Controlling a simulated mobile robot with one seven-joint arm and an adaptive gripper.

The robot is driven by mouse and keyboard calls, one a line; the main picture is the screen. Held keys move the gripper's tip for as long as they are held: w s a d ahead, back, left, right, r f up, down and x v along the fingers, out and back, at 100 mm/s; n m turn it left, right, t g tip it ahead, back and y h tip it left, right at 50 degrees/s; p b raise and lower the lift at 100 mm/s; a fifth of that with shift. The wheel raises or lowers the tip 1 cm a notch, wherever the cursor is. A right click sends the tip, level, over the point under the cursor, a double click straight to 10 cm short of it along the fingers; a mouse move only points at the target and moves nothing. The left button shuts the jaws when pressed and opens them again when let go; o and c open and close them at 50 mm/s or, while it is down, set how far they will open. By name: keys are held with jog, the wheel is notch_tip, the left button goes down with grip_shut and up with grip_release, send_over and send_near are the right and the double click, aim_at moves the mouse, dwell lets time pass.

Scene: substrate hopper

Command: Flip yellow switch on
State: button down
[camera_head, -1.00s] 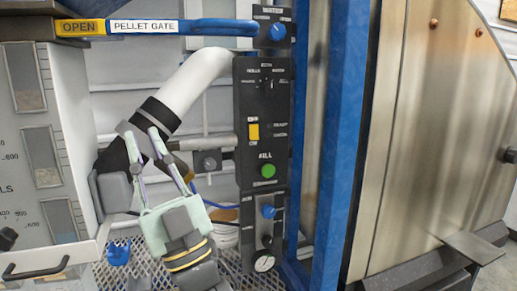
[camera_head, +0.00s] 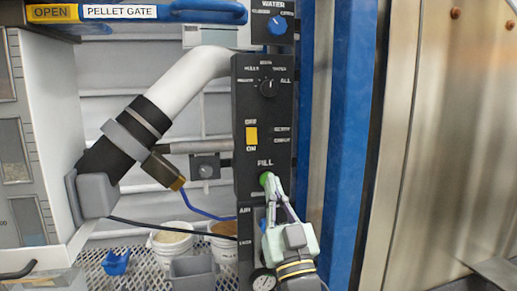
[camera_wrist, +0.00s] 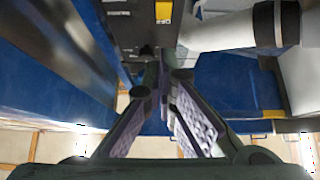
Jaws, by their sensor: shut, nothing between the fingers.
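The yellow switch (camera_head: 251,135) is on the black control panel, with OFF printed above it and ON below it. Which way it is tipped is too small to tell. It also shows upside down at the top of the wrist view (camera_wrist: 163,12). My gripper (camera_head: 271,188) is shut and empty, below the switch and slightly right of it. Its fingertips are at the green FILL button (camera_head: 265,179) and partly cover it; I cannot tell if they touch it. In the wrist view the closed fingers (camera_wrist: 158,80) point toward the panel below the switch.
A black selector knob (camera_head: 269,88) sits above the switch and a blue WATER knob (camera_head: 277,26) higher up. A white pipe (camera_head: 190,80) runs left of the panel. A blue post (camera_head: 347,140) stands to its right. Buckets (camera_head: 170,243) stand lower left.

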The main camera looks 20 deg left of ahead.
aim_at(254, 135)
jog(key=p+x, duration=0.2)
jog(key=x, duration=0.2)
jog(key=w+f+p+x, duration=0.1)
jog(key=x, duration=0.3)
jog(key=a+f+p+x, duration=0.1)
jog(key=p+x, duration=0.1)
jog(key=x, duration=0.3)
jog(key=shift+w+f+p, duration=0.1)
jog(key=shift+w+p, duration=0.05)
jog(key=shift+p, duration=0.15)
jog(key=shift+f, duration=0.1)
jog(key=shift+w+a+f+b, duration=0.15)
jog(key=shift+w+f+b, duration=0.05)
jog(key=shift+b, duration=0.2)
jog(key=shift+w+a, duration=0.1)
jog(key=shift+w, duration=0.15)
jog(key=shift+s, duration=0.15)
